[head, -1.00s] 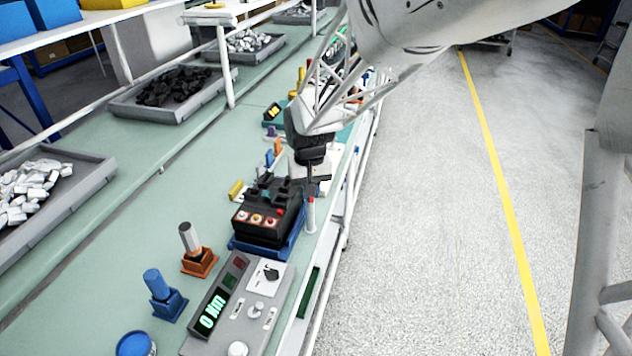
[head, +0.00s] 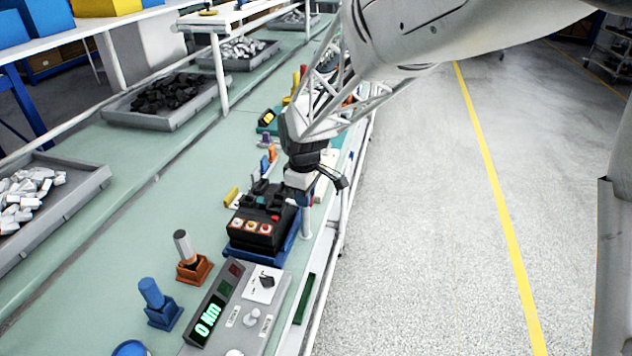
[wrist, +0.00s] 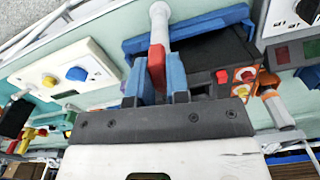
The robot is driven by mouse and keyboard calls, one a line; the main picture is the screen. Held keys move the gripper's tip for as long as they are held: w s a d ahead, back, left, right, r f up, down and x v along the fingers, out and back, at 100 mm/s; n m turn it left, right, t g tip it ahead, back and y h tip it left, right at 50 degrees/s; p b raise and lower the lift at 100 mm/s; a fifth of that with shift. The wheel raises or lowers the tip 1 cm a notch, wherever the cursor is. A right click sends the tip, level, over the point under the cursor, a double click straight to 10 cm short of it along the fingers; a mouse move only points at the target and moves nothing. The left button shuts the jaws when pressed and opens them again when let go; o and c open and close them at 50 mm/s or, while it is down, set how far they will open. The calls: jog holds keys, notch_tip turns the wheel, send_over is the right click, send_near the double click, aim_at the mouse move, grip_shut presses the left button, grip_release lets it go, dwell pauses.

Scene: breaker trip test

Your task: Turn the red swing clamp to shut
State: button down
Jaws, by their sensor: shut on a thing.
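The red swing clamp (wrist: 157,62) shows in the wrist view as a red bar beside a white post (wrist: 159,20). My gripper (wrist: 159,78) has its two blue fingers on either side of the red bar and is shut on it. In the head view my gripper (head: 308,190) is at the right edge of the black breaker unit (head: 255,232), above the white post (head: 307,223). The clamp is mostly hidden there by my gripper. The black unit sits on a blue base (head: 236,251).
A grey panel with a green display (head: 209,318) stands in front of the unit. An orange holder (head: 194,269) and a blue holder (head: 164,314) stand to its left. A cream panel with yellow and blue buttons (wrist: 62,75) lies on the other side. The aisle floor at right is clear.

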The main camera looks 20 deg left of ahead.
jog(key=shift+n, duration=0.9)
jog(key=c, duration=1.1)
grip_release()
jog(key=shift+r, duration=0.1)
jog(key=shift+r, duration=3.85)
